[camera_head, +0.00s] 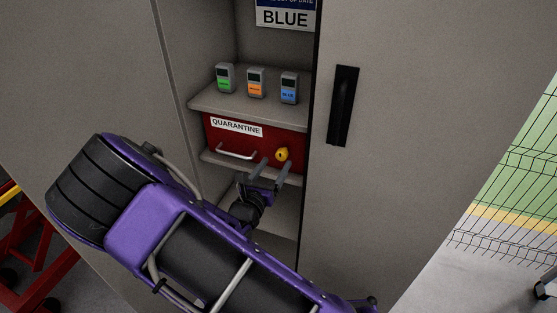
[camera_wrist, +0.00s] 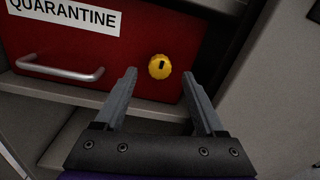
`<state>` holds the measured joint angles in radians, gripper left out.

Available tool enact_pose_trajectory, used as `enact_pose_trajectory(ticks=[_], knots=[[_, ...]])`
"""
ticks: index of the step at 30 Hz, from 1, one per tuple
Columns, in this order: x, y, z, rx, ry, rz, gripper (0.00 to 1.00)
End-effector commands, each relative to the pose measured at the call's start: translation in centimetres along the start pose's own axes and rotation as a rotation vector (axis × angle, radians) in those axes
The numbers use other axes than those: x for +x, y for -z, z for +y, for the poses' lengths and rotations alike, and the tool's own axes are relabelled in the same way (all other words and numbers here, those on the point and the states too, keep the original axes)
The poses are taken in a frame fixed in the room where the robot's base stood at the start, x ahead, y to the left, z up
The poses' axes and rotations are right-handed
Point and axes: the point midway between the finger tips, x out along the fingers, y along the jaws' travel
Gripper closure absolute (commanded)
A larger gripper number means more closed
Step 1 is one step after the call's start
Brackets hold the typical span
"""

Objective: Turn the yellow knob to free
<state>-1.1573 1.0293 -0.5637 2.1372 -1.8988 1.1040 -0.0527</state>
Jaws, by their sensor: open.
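The yellow knob (camera_head: 282,154) sits on the right part of a red drawer front (camera_head: 222,141) labelled QUARANTINE, inside a grey cabinet. In the wrist view the knob (camera_wrist: 160,67) is round with a dark mark on its face, close to upright. My gripper (camera_head: 267,169) is in front of the drawer, just below and left of the knob in the head view. In the wrist view its two fingers (camera_wrist: 159,75) are open and empty, with the knob beyond their tips, between them. The fingers look apart from the knob. No "free" marking is readable.
A silver handle (camera_head: 237,151) is on the drawer's left part. A shelf (camera_head: 243,107) above holds three small devices with green, orange and blue labels. The cabinet door (camera_head: 410,130) with a black handle stands close on the right. Another shelf edge runs below the drawer.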

Motion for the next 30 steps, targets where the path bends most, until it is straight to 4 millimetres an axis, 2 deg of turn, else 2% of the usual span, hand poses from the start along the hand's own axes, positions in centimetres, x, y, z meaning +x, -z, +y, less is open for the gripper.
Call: enact_pose_trajectory(ticks=[3,6,18,30], knots=[[1.8,0.1,0.0,0.0,0.002,0.0,0.28],[2.8,0.1,0.0,0.0,0.001,0.001,0.28],[3.4,0.0,0.0,0.0,0.0,0.001,0.3],[3.4,0.0,0.0,0.0,0.0,0.001,1.0]])
